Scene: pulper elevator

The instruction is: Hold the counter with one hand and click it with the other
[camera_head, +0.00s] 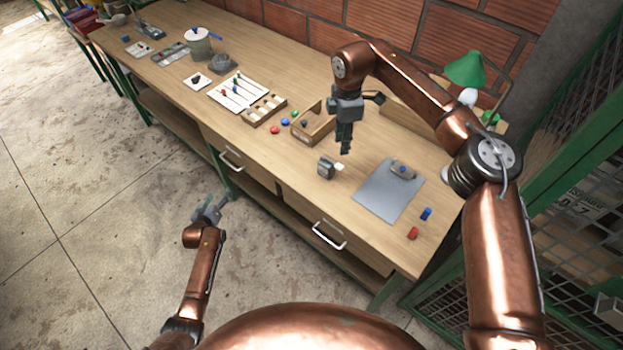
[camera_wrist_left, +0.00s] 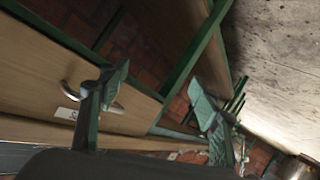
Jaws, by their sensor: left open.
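A small grey counter (camera_head: 326,168) stands on the wooden workbench (camera_head: 270,165), left of the clipboard, with a small whitish piece (camera_head: 339,167) beside it. I cannot tell whether they touch. My right gripper (camera_head: 345,151) points down just above and behind the counter, with its fingers close together; whether they are shut is not clear. My left gripper (camera_head: 211,209) is open and empty, in front of the bench and away from the counter. In the left wrist view its fingers (camera_wrist_left: 160,90) stand apart with bench drawers and green legs behind them.
A clipboard (camera_head: 388,190) lies right of the counter, with a blue (camera_head: 426,213) and a red piece (camera_head: 413,233) nearby. A green lamp (camera_head: 464,70) stands behind. Drawer handles (camera_head: 328,237) protrude at the front.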

